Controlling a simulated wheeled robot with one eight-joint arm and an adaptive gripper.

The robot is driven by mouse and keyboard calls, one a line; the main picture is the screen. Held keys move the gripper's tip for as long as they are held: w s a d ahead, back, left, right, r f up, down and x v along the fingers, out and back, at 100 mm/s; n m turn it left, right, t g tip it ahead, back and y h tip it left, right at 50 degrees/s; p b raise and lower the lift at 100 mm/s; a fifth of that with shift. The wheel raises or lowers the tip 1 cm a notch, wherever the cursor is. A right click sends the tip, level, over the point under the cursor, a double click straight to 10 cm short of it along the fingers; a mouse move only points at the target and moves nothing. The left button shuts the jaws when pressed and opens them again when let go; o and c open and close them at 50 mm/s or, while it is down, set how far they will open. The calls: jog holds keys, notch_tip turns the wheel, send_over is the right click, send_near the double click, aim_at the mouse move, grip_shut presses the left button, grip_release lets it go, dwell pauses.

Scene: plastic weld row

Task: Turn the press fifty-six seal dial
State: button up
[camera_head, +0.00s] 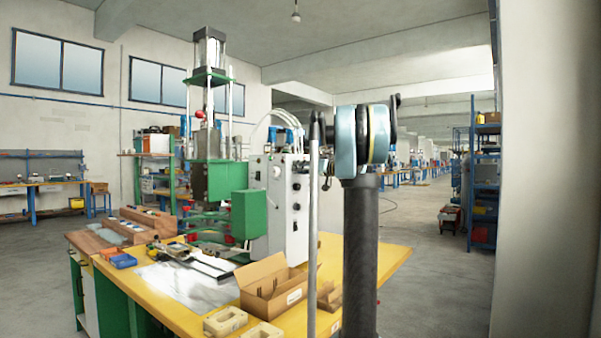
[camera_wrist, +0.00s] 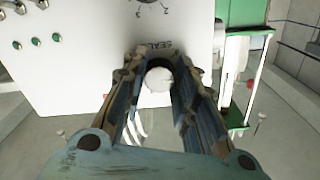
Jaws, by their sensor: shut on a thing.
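The seal dial (camera_wrist: 159,79) has a pale round face and a dark rim. It sits on the white control panel (camera_wrist: 95,45) in the wrist view, below the printed word SEAL. My gripper (camera_wrist: 160,73) has one finger on each side of the dial and is shut on it. The finger pads hide the dial's sides. In the head view the press (camera_head: 208,125) stands on the yellow bench, with its white control box (camera_head: 280,210) facing right. My own arm stands in front of the panel's right side there, and the dial cannot be made out.
Several green buttons (camera_wrist: 37,42) and another dark control (camera_wrist: 150,4) are on the panel. The yellow bench (camera_head: 385,262) holds an open cardboard box (camera_head: 272,292), beige parts (camera_head: 225,321) and blue trays (camera_head: 122,260). A wall (camera_head: 545,170) rises at the right; open floor lies between.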

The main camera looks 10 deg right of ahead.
jog(key=shift+f, duration=0.1)
jog(key=o, duration=1)
jog(key=shift+o, duration=0.2)
jog(key=shift+d, duration=0.1)
jog(key=v, duration=1.1)
jog(key=shift+s+d, duration=0.25)
